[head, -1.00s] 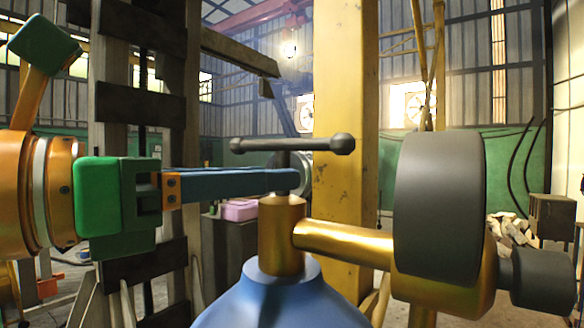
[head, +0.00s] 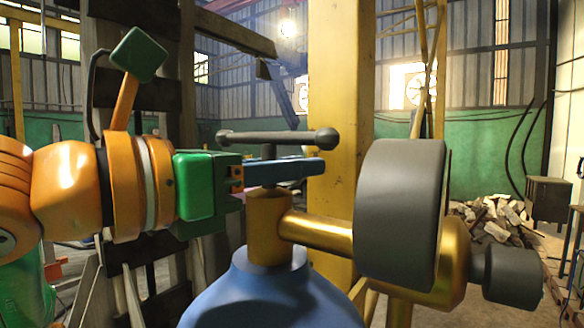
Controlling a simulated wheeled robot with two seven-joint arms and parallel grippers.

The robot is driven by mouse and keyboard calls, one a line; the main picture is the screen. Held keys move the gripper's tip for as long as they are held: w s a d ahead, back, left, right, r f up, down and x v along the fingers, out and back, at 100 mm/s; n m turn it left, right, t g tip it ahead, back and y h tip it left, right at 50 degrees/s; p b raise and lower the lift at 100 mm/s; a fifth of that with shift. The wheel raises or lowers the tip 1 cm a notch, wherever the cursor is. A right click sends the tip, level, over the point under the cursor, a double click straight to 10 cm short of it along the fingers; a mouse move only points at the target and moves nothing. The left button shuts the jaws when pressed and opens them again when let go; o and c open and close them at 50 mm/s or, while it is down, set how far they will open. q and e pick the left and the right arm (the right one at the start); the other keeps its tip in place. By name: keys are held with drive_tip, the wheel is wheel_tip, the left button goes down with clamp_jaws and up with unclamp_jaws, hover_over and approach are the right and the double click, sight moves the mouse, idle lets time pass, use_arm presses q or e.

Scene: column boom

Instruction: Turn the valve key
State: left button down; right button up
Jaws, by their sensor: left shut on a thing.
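The valve key is a dark grey T-bar (head: 280,138) with round knobs at both ends. It lies nearly level across the picture, above a short upright stem on a brass neck (head: 269,225). The neck rises from a blue rounded bottle top (head: 270,290). My left gripper (head: 303,168), with a green body and blue fingers, reaches in from the left just below the bar. Its fingers are shut on the key at the stem, and their tips extend right past it. The near finger hides part of the stem. My right gripper is not in view.
A brass side pipe (head: 320,231) runs right from the neck to a large dark grey gauge-like disc (head: 401,215) and a dark knob (head: 512,276). A yellow column (head: 337,90) stands behind. A wood pile (head: 497,218) lies far right.

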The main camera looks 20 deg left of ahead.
use_arm(q)
drive_tip(key=shift+y, duration=0.3)
drive_tip(key=c, duration=1)
unclamp_jaws()
drive_tip(key=shift+o, duration=0.8)
drive_tip(key=shift+w, duration=0.15)
drive_tip(key=b+v, duration=0.2)
drive_tip(key=v, duration=0.5)
drive_tip(key=shift+f+b, duration=0.15)
drive_tip(key=shift+b, duration=0.15)
drive_tip(key=shift+d, duration=0.1)
